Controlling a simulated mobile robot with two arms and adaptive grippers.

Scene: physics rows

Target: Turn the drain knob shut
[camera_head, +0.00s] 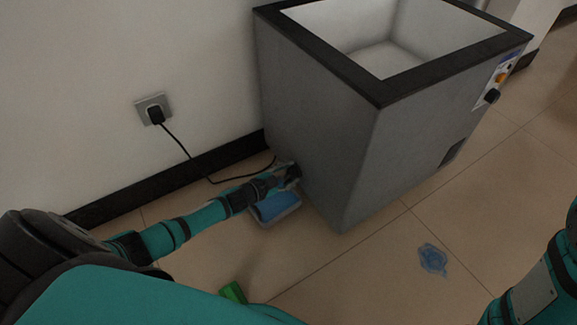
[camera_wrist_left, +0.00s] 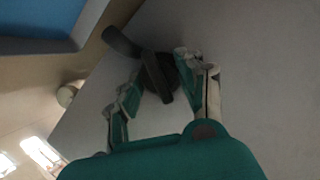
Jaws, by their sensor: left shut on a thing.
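The drain knob (camera_wrist_left: 143,50) is a dark, bar-shaped handle low on the side of the grey tank (camera_head: 315,115). In the left wrist view it sits between my fingers, its bar slanting across the picture. My left gripper (camera_head: 291,174) reaches down to the tank's lower wall and is shut on the knob; it also shows in the left wrist view (camera_wrist_left: 160,90). In the head view the gripper mostly hides the knob. My right arm shows at the lower right, but its gripper is out of view.
A shallow tray (camera_head: 291,214) with blue in it lies on the floor under my left gripper. A black cord runs from the wall socket (camera_head: 146,102) to behind the tank. A bluish patch (camera_head: 432,260) and a green object (camera_head: 232,292) lie on the tiled floor.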

